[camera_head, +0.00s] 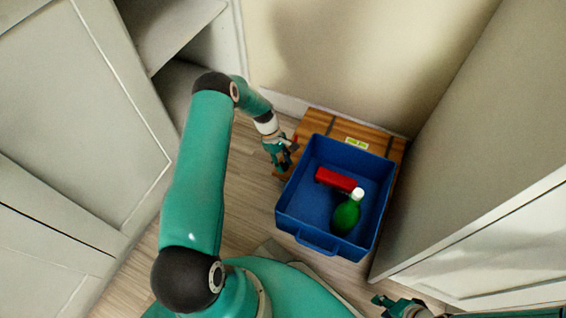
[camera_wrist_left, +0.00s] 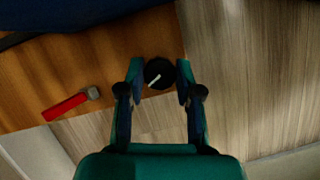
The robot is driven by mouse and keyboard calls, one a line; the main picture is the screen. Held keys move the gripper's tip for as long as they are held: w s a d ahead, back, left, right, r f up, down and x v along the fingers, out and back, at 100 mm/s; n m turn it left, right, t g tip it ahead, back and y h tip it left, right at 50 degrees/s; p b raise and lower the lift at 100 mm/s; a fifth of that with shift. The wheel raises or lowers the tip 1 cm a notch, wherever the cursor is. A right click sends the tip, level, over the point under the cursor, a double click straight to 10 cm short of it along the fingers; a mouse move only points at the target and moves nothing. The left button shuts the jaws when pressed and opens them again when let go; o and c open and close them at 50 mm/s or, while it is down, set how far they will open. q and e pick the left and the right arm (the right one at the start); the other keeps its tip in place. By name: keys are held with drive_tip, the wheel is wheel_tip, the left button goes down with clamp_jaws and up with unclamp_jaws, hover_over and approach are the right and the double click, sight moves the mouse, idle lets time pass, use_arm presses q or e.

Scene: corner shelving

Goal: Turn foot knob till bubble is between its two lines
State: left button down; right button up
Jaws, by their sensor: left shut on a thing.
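The foot knob (camera_wrist_left: 159,73) is black and round with a white line, beside the wooden platform's edge in the left wrist view. My left gripper (camera_wrist_left: 160,78) is shut on it, one finger at each side. In the head view my left gripper (camera_head: 285,156) is at the platform's left side and hides the knob. The bubble level (camera_head: 357,143) is a small yellow-green strip on the platform's back part. Its bubble and lines are too small to read. My right gripper (camera_head: 388,304) is at the bottom right, and its jaw state is unclear.
A blue crate (camera_head: 315,240) on the wooden platform (camera_head: 318,121) holds a red block (camera_head: 335,180) and a green bottle (camera_head: 346,213) with a white cap. A red-handled piece (camera_wrist_left: 67,106) lies near the knob. Cabinets and walls close in both sides. Wooden floor (camera_head: 243,190) is bare left of the platform.

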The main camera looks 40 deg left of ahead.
use_arm(q)
drive_tip(key=shift+w+f+m+g+b, duration=0.1)
drive_tip(key=shift+m+g+b, duration=0.4)
drive_tip(key=shift+m+b, duration=0.7)
drive_tip(key=shift+m+g+b, duration=0.45)
drive_tip(key=shift+m+g, duration=0.05)
drive_tip(key=shift+m, duration=1)
drive_tip(key=c, duration=0.8)
unclamp_jaws()
drive_tip(key=shift+r, duration=0.2)
drive_tip(key=v, duration=1.1)
drive_tip(key=shift+w+r, duration=0.15)
drive_tip(key=shift+r, duration=0.25)
